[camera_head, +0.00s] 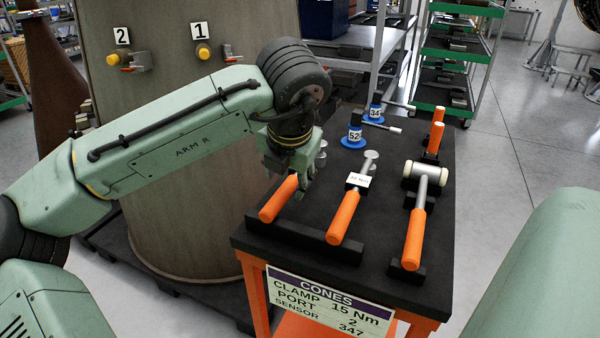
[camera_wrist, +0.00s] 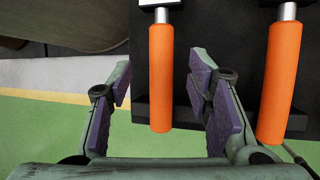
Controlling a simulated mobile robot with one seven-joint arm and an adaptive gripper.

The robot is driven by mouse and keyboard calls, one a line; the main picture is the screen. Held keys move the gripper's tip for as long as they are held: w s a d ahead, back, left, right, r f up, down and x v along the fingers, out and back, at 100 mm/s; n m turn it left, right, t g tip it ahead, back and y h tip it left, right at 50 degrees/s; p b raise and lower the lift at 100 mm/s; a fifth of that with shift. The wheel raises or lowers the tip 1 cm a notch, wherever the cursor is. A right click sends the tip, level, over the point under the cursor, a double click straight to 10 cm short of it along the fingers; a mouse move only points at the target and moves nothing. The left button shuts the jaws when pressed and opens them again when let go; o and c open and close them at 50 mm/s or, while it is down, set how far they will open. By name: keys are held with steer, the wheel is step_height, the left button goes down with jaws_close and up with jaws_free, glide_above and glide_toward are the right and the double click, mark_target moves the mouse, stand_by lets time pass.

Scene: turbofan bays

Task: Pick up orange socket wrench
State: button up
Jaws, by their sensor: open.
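An orange-handled wrench (camera_head: 280,198) lies in a black holder at the left of the cart top, its upper part partly hidden by my gripper (camera_head: 304,185). A second orange-handled wrench (camera_head: 343,217), with a white label and a round silver head, lies to its right. I cannot tell from the frames which is the socket wrench. In the wrist view my gripper (camera_wrist: 160,92) is open, with its purple pads on either side of the left orange handle (camera_wrist: 161,75). The second handle (camera_wrist: 283,80) is just right of the right finger.
A mallet (camera_head: 413,238) with an orange handle lies on the right of the black cart top (camera_head: 300,262). Blue numbered items (camera_head: 354,137) and another orange-handled tool (camera_head: 436,133) stand behind. A large cone (camera_head: 190,200) stands close on the left.

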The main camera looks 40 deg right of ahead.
mark_target(286, 187)
steer(key=x, duration=0.5)
steer(key=shift+a+f+p, duration=0.1)
steer(key=shift+f+p, duration=0.3)
jaws_close()
steer(key=shift+r, duration=0.1)
